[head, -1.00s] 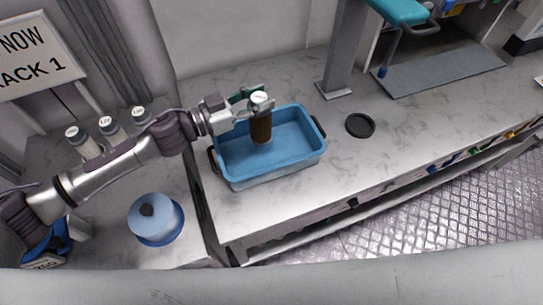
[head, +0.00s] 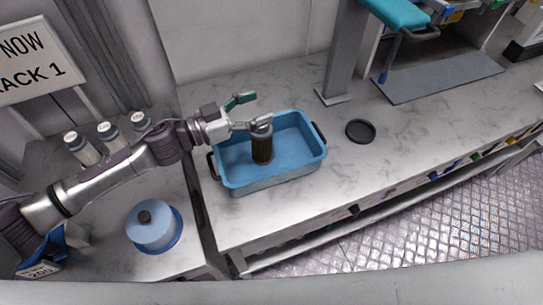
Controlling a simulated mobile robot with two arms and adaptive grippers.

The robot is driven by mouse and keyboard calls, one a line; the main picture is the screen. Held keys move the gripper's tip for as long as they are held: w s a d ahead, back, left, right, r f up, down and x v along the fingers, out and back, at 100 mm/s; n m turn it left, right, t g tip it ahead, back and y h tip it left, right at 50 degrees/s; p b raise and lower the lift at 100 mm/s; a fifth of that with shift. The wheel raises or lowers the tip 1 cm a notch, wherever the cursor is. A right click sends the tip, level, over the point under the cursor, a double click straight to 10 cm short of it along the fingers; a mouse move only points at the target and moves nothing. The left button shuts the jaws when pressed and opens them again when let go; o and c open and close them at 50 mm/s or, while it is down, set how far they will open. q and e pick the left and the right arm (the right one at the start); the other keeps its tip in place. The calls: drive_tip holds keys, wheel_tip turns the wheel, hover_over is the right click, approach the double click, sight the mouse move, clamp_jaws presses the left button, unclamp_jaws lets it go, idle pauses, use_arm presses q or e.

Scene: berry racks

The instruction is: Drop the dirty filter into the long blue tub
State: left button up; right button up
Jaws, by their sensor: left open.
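The dirty filter (head: 262,147), a dark brown cylinder with a pale top, stands about upright inside the long blue tub (head: 290,175). The tub sits on the grey marbled counter and has dark handles at its ends. My left gripper (head: 254,111) is open above the tub's back left part. One finger is raised behind and the other is just over the filter's top; I cannot tell whether that finger touches it. My right gripper is not in view.
A black round lid (head: 360,131) lies right of the tub. A grey post (head: 341,60) stands behind. On the left are several white bottles (head: 108,133) and a blue round container (head: 153,226). The counter in front of the lid is clear.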

use_arm(q)
drive_tip(key=v, duration=1.1)
drive_tip(key=shift+a, duration=0.15)
drive_tip(key=shift+s, duration=0.15)
